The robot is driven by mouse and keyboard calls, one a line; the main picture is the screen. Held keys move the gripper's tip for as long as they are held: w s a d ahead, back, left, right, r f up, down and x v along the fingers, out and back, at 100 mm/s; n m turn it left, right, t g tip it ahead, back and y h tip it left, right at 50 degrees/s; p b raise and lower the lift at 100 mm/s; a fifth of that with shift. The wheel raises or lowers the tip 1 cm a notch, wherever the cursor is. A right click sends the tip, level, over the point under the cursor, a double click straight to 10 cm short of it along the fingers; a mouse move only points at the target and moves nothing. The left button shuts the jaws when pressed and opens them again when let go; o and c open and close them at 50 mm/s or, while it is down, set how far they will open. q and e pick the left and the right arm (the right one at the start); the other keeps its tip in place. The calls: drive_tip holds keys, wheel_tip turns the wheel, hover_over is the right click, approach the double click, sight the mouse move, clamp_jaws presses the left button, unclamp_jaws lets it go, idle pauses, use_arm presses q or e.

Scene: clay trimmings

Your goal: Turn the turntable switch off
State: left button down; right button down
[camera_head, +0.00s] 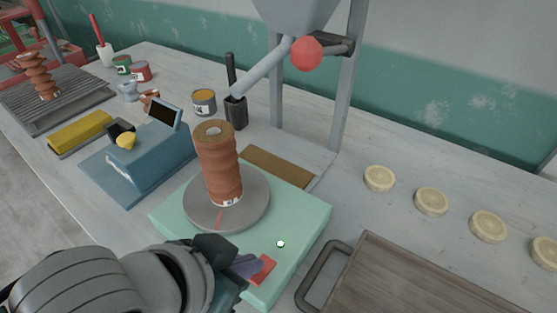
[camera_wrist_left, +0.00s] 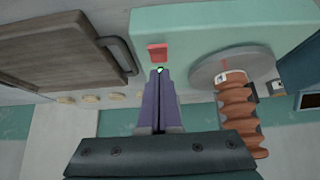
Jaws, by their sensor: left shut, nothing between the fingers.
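The turntable is a mint green box (camera_head: 301,222) with a round grey disc (camera_head: 256,207) on top; the box also shows in the left wrist view (camera_wrist_left: 196,24). A ribbed brown clay piece (camera_head: 219,165) stands upright on the disc. The red switch (camera_head: 264,268) is on the near part of the box, and shows in the left wrist view (camera_wrist_left: 157,52). A small lit green lamp (camera_head: 281,244) is beside it. My left gripper (camera_head: 258,267) is shut and empty, its purple fingertips (camera_wrist_left: 159,74) right by the switch; I cannot tell whether they touch it. My right gripper is not in view.
A wooden tray with a handle (camera_head: 420,283) lies right of the turntable. Several pale round discs (camera_head: 431,201) lie behind it. A blue device with a screen (camera_head: 148,157) stands left. A hopper (camera_head: 298,12) with a red-knobbed lever (camera_head: 306,54) rises behind.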

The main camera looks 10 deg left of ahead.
sight(254, 276)
use_arm(q)
drive_tip(key=shift+s+f, duration=0.2)
drive_tip(key=shift+f, duration=0.85)
drive_tip(key=shift+s+a+f+t+b, duration=0.15)
drive_tip(key=shift+f+t+b, duration=0.25)
drive_tip(key=shift+f+b, duration=0.35)
drive_tip(key=shift+r, duration=0.35)
drive_tip(key=shift+r+p, duration=0.75)
drive_tip(key=shift+p, duration=0.25)
